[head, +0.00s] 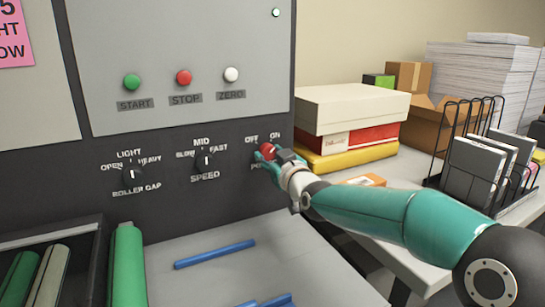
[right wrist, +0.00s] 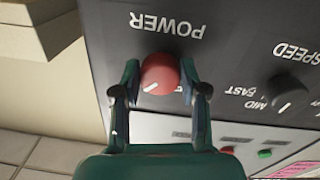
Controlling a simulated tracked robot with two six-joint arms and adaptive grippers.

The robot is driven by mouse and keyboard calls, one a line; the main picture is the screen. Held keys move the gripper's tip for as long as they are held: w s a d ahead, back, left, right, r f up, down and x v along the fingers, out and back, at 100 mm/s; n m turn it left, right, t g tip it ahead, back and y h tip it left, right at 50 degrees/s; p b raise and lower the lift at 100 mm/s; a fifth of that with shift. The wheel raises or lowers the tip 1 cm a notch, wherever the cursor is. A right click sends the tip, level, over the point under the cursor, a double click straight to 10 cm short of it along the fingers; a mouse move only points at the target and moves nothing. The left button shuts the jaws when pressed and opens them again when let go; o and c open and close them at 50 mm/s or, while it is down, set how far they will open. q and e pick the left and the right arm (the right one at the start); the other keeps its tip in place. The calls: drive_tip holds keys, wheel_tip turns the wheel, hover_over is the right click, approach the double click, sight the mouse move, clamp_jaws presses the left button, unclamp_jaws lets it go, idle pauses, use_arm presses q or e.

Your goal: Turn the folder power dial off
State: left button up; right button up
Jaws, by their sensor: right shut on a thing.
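The power dial is a round red knob (head: 267,149) on the dark panel, below the words OFF and ON. It also shows in the right wrist view (right wrist: 160,73), where the panel is upside down. Its white mark points to the lower left there, which is toward the ON side. My right gripper (head: 266,153) is shut on the knob, with one teal finger on each side of it in the right wrist view (right wrist: 159,80). The fingers partly cover the OFF and ON lettering there. My left gripper does not show clearly in either view.
The black speed dial (head: 206,160) and roller gap dial (head: 132,172) sit left of the power dial. Green, red and white buttons are above. Stacked boxes (head: 350,108) stand on the table to the right, beside a black wire rack (head: 437,180). Blue rods (head: 215,254) lie below.

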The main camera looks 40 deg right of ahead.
drive_tip(key=n+b, duration=0.1)
drive_tip(key=n, duration=0.3)
drive_tip(key=n+b, duration=0.2)
drive_tip(key=n, duration=0.3)
drive_tip(key=shift+n, duration=0.4)
drive_tip(key=n+b, duration=0.1)
drive_tip(key=n, duration=0.3)
drive_tip(key=shift+f+n+y, duration=0.1)
drive_tip(key=shift+n+y, duration=0.2)
drive_tip(key=shift+n+t+b, duration=0.3)
drive_tip(key=shift+n+b, duration=0.75)
drive_tip(key=shift+n, duration=0.85)
drive_tip(key=shift+f, duration=0.15)
drive_tip(key=o, duration=1.1)
drive_tip(key=shift+o, duration=0.2)
drive_tip(key=shift+r, duration=0.2)
